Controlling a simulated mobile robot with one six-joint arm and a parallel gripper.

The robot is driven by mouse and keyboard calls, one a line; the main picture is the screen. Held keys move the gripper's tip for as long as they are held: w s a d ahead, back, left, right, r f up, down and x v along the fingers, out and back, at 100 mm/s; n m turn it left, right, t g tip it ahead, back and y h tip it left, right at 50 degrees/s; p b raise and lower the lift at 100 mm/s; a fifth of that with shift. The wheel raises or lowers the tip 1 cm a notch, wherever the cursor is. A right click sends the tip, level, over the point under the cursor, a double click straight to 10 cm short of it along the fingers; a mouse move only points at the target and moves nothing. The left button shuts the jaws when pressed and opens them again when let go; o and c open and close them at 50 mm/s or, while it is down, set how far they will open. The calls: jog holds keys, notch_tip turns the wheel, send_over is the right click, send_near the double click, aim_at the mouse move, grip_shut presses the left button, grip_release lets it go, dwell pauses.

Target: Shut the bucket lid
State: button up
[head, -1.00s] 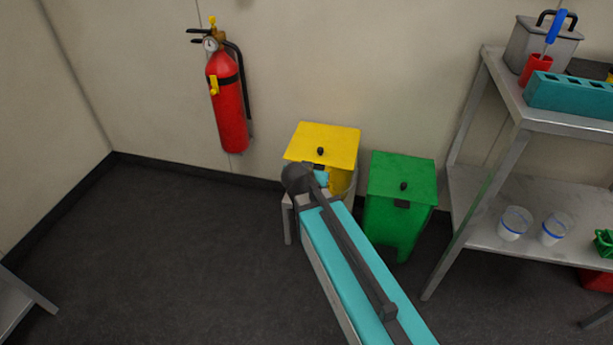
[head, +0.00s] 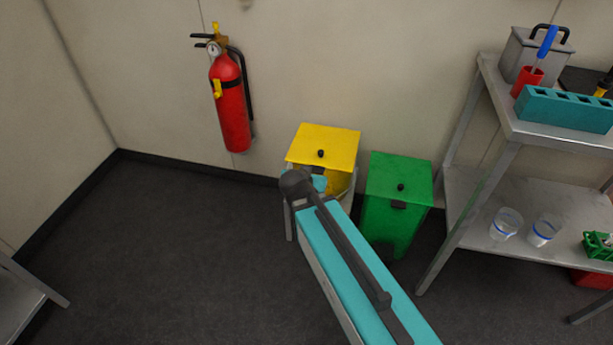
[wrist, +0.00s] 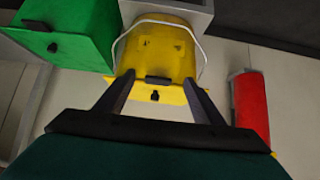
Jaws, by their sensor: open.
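The yellow bucket (wrist: 160,45) has a white wire handle and stands on a grey support. Its yellow lid (head: 325,145) has a black knob (head: 320,153) on top and a dark tab (wrist: 158,80) at its front edge. I cannot tell whether the lid is fully down. In the wrist view my gripper (wrist: 158,77) is open, with one dark finger on each side of the tab and nothing held. I cannot tell whether the fingers touch the lid. In the head view my arm hides the fingers and part of the bucket.
A green lidded bin (head: 396,205) stands close to the right of the bucket. A metal shelf (head: 465,232) with labware is further right. A red fire extinguisher (head: 232,105) hangs on the wall to the left. The floor (head: 180,255) at the left is clear.

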jog(key=shift+p+v, duration=0.85)
jog(key=shift+p, duration=1.8)
jog(key=p+v, duration=0.5)
jog(key=p, duration=0.5)
jog(key=shift+s+p, duration=0.15)
jog(key=shift+p, duration=0.25)
